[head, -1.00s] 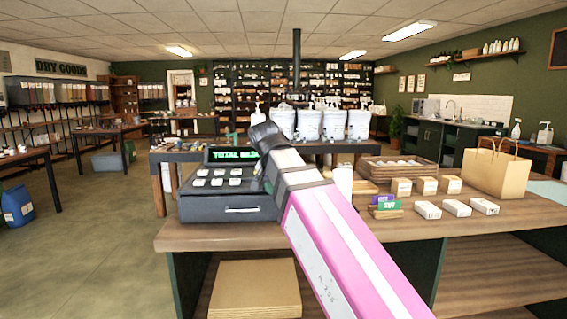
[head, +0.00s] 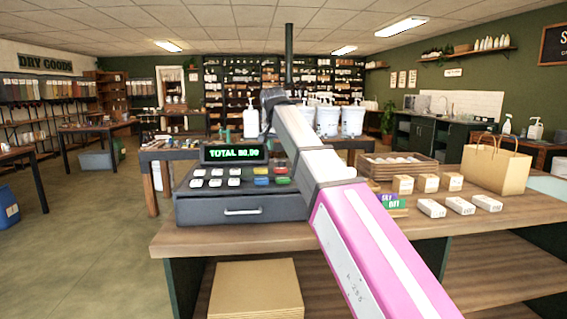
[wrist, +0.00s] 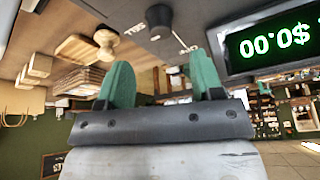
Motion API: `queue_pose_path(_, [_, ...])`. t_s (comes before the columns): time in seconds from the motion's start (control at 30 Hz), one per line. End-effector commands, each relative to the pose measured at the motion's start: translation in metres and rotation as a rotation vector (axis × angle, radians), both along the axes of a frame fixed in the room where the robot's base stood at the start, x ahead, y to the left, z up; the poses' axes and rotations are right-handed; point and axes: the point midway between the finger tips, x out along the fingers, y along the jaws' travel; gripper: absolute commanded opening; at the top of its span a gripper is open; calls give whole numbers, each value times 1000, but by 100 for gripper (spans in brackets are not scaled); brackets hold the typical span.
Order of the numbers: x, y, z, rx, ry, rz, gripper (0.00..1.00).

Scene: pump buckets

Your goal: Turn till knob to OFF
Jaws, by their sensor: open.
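The till (head: 240,208) stands on the wooden counter, its green display (head: 236,153) lit with a total of zero. The display also shows upside down in the wrist view (wrist: 268,42). A dark round knob (wrist: 159,18) with white lettering around it sits at the top of the wrist view; I cannot read its setting. My gripper (wrist: 160,66) is open, its two green fingers apart with nothing between them. The knob appears beyond the fingertips, roughly in line with the gap and apart from them. In the head view my arm hides the knob and the gripper.
A round wooden object (wrist: 105,40) lies left of the knob in the wrist view. On the counter (head: 330,233), right of my arm, are small boxes (head: 460,205), a wooden tray (head: 398,166) and a paper bag (head: 497,168). White pump buckets (head: 327,122) stand behind.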

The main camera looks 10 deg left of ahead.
Motion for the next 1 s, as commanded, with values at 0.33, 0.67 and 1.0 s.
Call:
queue_pose_path(0.33, [22, -3, -53, 0, 1, -1, 60])
queue_pose_path(0.67, [29, -4, -72, 0, 0, -1, 60])
queue_pose_path(1.0, [29, -4, -72, 0, -1, -1, 28])
